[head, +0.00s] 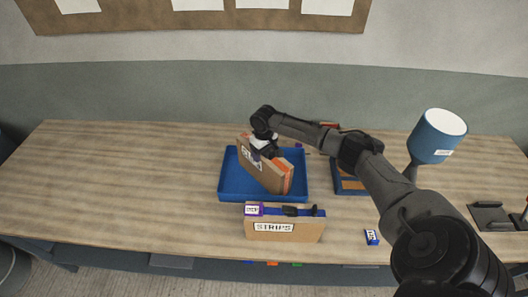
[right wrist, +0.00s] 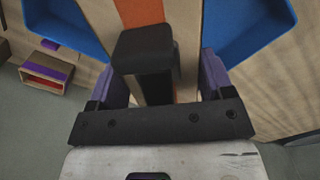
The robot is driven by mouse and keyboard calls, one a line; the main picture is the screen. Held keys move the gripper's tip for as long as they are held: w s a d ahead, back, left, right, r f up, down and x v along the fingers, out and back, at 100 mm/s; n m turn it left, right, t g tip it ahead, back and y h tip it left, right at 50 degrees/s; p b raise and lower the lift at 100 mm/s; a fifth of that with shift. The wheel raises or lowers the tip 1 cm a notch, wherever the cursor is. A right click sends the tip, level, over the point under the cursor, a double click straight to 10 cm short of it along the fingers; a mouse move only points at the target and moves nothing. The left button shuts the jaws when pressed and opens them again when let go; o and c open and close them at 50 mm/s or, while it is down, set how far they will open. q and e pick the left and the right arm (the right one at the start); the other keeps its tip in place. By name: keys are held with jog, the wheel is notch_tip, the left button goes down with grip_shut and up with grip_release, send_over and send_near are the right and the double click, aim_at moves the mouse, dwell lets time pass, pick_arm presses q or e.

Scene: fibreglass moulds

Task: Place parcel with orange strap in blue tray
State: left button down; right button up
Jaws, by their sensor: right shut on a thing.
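The cardboard parcel with the orange strap (head: 262,176) stands tilted within the outline of the blue tray (head: 226,190) in the head view. I cannot tell whether it touches the tray floor. My right gripper (head: 264,151) is shut on its upper part from above. In the right wrist view the purple finger pads lie on either side of the parcel, whose orange strap (right wrist: 142,12) runs between them. The blue tray (right wrist: 245,25) shows on both sides there. My left gripper is not in view.
A cardboard box marked STRIPS (head: 284,232) stands just in front of the tray. A small blue labelled block (head: 371,237) lies right of it. A second blue tray (head: 350,188) is partly hidden behind my right arm. A blue lamp (head: 437,138) stands right. The table's left is clear.

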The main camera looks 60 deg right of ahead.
jog(key=shift+f, duration=0.2)
jog(key=o, duration=1.7)
jog(key=shift+f, duration=0.15)
notch_tip(320, 180, up, 11)
jog(key=shift+r, duration=0.65)
